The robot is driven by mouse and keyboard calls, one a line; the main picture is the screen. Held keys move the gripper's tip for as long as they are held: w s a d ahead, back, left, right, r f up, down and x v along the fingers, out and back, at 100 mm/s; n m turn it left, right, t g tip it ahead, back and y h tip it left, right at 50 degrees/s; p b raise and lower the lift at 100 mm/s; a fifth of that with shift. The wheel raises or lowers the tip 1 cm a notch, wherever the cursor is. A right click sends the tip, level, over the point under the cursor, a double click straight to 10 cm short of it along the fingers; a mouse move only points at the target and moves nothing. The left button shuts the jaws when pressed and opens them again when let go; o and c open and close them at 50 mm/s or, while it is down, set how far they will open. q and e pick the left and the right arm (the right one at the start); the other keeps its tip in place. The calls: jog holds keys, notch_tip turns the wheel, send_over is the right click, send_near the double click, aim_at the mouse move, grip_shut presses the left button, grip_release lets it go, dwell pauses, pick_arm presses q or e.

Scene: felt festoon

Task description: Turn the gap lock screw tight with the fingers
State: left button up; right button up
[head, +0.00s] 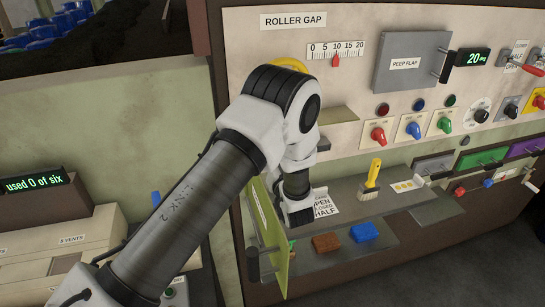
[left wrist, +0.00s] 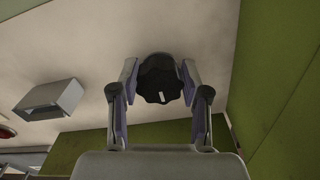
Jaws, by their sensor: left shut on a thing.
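The gap lock screw, a dark lobed knob (left wrist: 160,80) with a small white mark, shows in the left wrist view against a pale panel. My left gripper (left wrist: 160,84) has its two fingers on either side of the knob, shut on it. In the head view my left arm reaches across the roller gap panel and hides the knob; I cannot make out the fingertips there. The roller gap scale (head: 336,50) has its red pointer near 10. My right gripper is in neither view.
A green flap (head: 270,235) stands beside my left wrist. A grey peep flap (head: 411,62) and several coloured knobs are to the right. A grey box (left wrist: 50,97) juts out left of my fingers.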

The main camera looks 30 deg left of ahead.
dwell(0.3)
pick_arm(q)
jog(key=o, duration=1.1)
jog(key=shift+o, duration=0.2)
jog(key=v, duration=0.7)
jog(key=shift+s, duration=0.1)
jog(key=shift+d, duration=0.15)
